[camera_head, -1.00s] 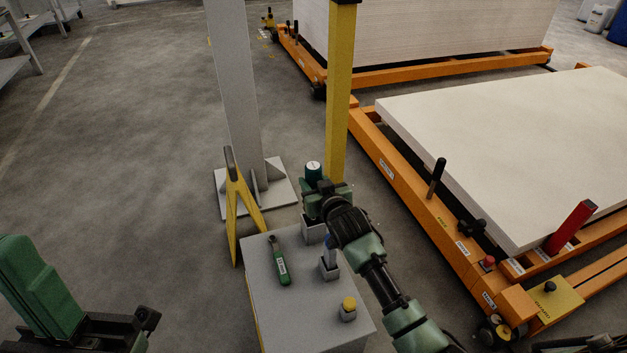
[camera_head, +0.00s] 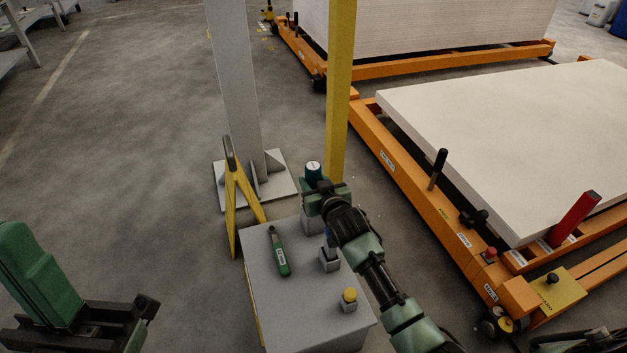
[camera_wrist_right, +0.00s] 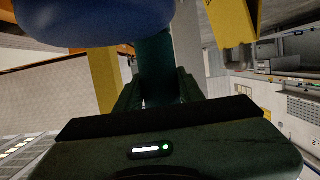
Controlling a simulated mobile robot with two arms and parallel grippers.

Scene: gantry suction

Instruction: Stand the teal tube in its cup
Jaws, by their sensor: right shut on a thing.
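The teal tube (camera_head: 313,170) is upright in my right gripper (camera_head: 320,190), its pale-topped end showing above the jaws. In the right wrist view the teal tube (camera_wrist_right: 158,65) stands between the fingers. A grey cup (camera_head: 309,223) on the grey stand (camera_head: 285,315) shows just below the gripper. The jaws and wrist hide its upper part, so I cannot tell whether the tube's lower end is above it or inside it. My left gripper (camera_head: 147,304) is at the lower left, far from the stand; its jaw opening is unclear.
On the stand are a green-handled tool (camera_head: 280,257), a second cup (camera_head: 330,262) partly behind my right arm, and a yellow-capped piece in a third cup (camera_head: 348,300). A large blue shape (camera_wrist_right: 95,20) is close in the wrist view. A yellow post (camera_head: 340,110) rises just behind.

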